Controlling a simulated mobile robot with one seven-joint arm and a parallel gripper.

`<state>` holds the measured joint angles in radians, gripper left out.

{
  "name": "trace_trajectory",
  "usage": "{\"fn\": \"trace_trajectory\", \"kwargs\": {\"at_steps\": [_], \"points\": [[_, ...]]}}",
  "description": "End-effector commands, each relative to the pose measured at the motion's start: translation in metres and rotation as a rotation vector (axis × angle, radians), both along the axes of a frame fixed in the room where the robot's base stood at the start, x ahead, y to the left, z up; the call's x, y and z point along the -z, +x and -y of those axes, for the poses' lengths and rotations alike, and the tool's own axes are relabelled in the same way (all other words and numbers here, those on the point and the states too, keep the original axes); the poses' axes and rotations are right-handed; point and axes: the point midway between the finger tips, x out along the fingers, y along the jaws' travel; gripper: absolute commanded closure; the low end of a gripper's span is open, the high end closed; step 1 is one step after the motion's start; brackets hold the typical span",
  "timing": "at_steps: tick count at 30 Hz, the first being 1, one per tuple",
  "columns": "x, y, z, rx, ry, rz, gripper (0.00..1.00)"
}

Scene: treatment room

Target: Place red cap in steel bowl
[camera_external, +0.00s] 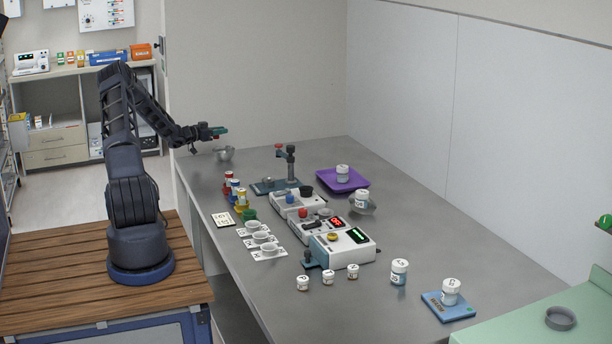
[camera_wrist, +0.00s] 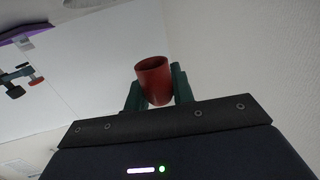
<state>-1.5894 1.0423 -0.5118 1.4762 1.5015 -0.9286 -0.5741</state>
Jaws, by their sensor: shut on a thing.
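My gripper (camera_external: 218,132) is shut on the red cap (camera_wrist: 154,80). In the wrist view the cap sits between the two green fingers (camera_wrist: 156,95), its open end showing.
Boxy devices (camera_external: 340,247), a purple tray (camera_external: 329,183) and white jars (camera_external: 399,272) fill the middle and right.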

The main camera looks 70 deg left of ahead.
Motion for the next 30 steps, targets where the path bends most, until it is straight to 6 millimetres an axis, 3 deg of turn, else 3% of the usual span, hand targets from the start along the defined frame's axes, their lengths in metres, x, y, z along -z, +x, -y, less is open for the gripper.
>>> {"fn": "trace_trajectory", "kwargs": {"at_steps": [8, 30], "points": [[0.033, 0.0, 0.0, 0.001, -0.002, 0.0, 0.97], [0.046, 0.0, 0.0, 0.0, 0.0, -0.002, 0.97]]}}
